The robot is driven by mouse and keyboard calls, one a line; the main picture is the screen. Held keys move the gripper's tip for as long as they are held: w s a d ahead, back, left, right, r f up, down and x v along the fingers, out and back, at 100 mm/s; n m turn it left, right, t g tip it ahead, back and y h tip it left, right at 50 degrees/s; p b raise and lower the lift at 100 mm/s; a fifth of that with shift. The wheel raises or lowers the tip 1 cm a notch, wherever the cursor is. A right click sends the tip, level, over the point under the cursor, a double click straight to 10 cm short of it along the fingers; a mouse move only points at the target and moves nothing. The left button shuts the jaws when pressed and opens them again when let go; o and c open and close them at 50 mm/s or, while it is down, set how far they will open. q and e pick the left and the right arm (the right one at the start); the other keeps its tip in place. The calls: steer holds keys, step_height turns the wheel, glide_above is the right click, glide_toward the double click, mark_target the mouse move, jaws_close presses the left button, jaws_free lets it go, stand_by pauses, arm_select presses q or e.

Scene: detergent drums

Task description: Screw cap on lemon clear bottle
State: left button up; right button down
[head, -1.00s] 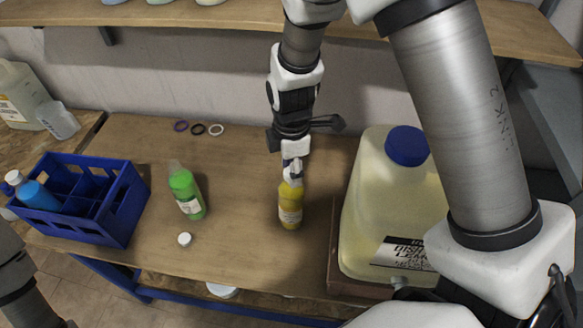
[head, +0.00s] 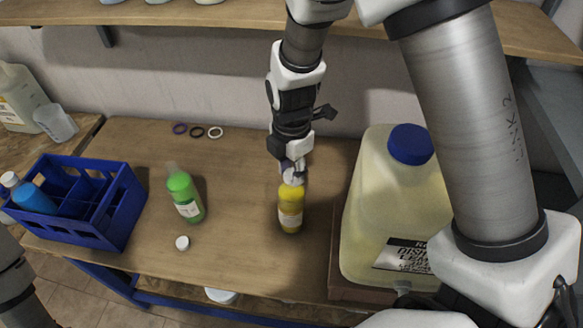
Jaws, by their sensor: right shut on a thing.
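A yellow bottle (head: 290,208) with a pale label stands upright on the wooden bench, left of the large jug. My right gripper (head: 291,170) comes down from above over its neck. It is shut on a white cap (head: 292,177) at the top of the bottle. The gripper partly hides the cap and neck, so I cannot tell whether the thread is engaged. My left gripper is out of view; only part of my left arm shows at the lower left edge.
A green bottle (head: 186,197) stands to the left, with a loose white cap (head: 182,243) near it. A blue divided crate (head: 115,225) holds bottles at far left. A large jug (head: 395,205) with a blue lid stands at right. Several rings (head: 197,132) lie at the back.

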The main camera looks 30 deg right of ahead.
steer(key=shift+s+r+m+p, duration=0.1)
steer(key=shift+m+p, duration=0.35)
steer(key=shift+m, duration=0.05)
steer(key=m+p, duration=0.2)
steer(key=m, duration=0.2)
steer(key=shift+f+m, duration=0.2)
steer(key=shift+m, duration=0.1)
steer(key=shift+r+m+p, duration=0.15)
steer(key=shift+m+p, duration=0.4)
steer(key=shift+m, duration=0.05)
steer(key=shift+m+p, duration=0.4)
steer(key=shift+m, duration=0.3)
steer(key=shift+m+p, duration=0.6)
steer(key=shift+m, duration=1)
